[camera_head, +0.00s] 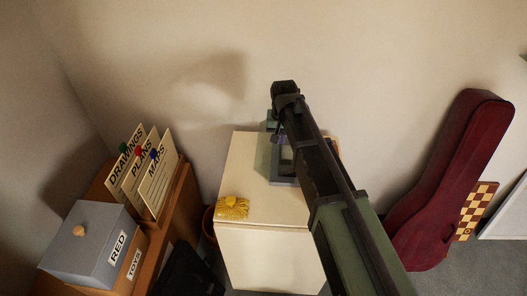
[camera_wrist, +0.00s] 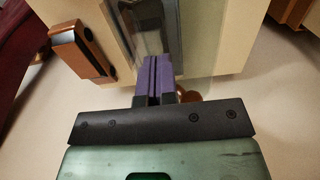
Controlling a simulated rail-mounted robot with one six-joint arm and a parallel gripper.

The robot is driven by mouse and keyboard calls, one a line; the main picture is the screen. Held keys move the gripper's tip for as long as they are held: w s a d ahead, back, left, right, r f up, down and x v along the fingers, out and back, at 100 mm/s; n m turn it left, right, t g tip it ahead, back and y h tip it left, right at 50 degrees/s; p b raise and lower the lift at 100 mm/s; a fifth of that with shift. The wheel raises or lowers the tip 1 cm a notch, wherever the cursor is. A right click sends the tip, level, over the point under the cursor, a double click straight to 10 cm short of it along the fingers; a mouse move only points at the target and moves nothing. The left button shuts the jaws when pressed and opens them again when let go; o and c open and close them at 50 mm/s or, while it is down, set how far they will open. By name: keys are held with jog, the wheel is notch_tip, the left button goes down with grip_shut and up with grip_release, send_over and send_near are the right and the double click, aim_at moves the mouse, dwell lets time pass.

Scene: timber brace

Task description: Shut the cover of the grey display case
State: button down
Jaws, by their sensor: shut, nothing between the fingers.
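The grey display case (camera_head: 284,182) stands on top of a cream cabinet in the head view. Its right side is hidden behind my arm, and I cannot tell how far its cover is open. In the wrist view a grey, glassy part of it (camera_wrist: 148,14) shows beyond my fingers, with a pale see-through strip to the right. My gripper (camera_wrist: 154,63) has two purple fingers pressed together with nothing between them. The fingertips overlap the case in the wrist view; I cannot tell whether they touch it. In the head view my gripper (camera_head: 278,140) is at the back of the case, partly hidden.
The cream cabinet (camera_head: 270,245) carries a yellow object (camera_head: 232,207) at its front left corner. A grey knobbed box (camera_head: 88,245) and labelled cards (camera_head: 140,170) stand on wooden furniture at left. A dark red instrument case (camera_head: 450,180) leans at right. The wall is close behind.

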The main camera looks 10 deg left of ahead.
aim_at(289, 148)
jog(key=shift+d+f, duration=0.15)
jog(key=shift+d, duration=0.45)
jog(key=shift+d+f+b, duration=0.3)
jog(key=shift+d+b, duration=0.1)
jog(key=shift+d, duration=0.45)
jog(key=shift+d+f+b, duration=0.3)
jog(key=shift+d, duration=0.35)
